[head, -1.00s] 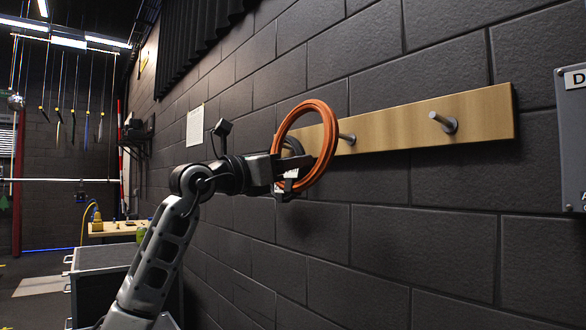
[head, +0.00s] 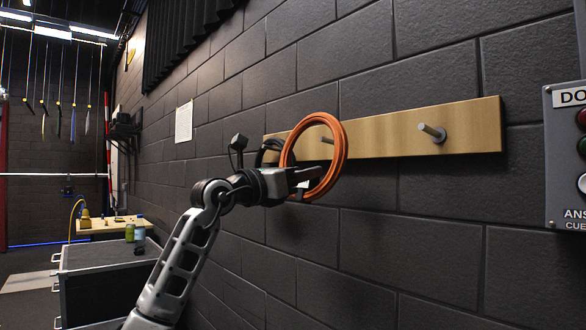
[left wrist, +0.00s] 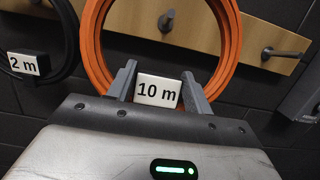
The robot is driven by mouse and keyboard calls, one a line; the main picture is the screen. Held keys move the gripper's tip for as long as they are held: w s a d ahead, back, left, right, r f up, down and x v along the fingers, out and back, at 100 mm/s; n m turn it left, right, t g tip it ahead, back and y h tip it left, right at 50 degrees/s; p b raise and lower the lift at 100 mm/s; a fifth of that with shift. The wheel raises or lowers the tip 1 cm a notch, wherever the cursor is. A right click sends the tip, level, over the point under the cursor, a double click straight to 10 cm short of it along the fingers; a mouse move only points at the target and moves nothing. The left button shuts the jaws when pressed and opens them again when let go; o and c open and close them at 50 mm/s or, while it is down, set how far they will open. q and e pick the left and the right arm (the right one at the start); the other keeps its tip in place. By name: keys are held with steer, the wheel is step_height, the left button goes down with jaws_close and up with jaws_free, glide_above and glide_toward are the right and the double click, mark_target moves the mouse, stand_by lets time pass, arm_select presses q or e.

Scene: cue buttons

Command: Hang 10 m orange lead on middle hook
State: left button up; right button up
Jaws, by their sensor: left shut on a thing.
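The orange lead (head: 341,150) is a round coil with a white "10 m" tag (left wrist: 158,91). My left gripper (left wrist: 160,88) is shut on it at the tag, at the coil's lower edge; the gripper also shows in the head view (head: 308,178). The coil is upright in front of the wooden board. The middle hook (head: 326,141) shows through the coil's opening, also in the left wrist view (left wrist: 167,20). I cannot tell whether the hook's tip is inside the ring or behind it. My right gripper is out of view.
The board (head: 385,135) also bears a bare right hook (head: 432,133). A black lead (head: 268,151) with a "2 m" tag (left wrist: 24,64) hangs at the board's left end, close to my gripper. A grey cue panel (head: 566,160) is on the wall at the right.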

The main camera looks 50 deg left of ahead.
mark_target(317, 182)
arm_select(q)
steer(key=shift+w+r+p, duration=0.15)
steer(key=shift+w+p, duration=0.15)
steer(key=shift+w, duration=0.15)
steer(key=shift+f+p+x, duration=0.2)
steer(key=shift+p+x, duration=0.4)
steer(key=shift+x, duration=0.35)
steer(key=shift+w+d+f, duration=0.1)
steer(key=shift+w+f, duration=1.05)
steer(key=shift+f, duration=0.2)
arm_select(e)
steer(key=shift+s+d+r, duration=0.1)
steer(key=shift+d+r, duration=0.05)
arm_select(q)
steer(key=shift+w+f, duration=0.1)
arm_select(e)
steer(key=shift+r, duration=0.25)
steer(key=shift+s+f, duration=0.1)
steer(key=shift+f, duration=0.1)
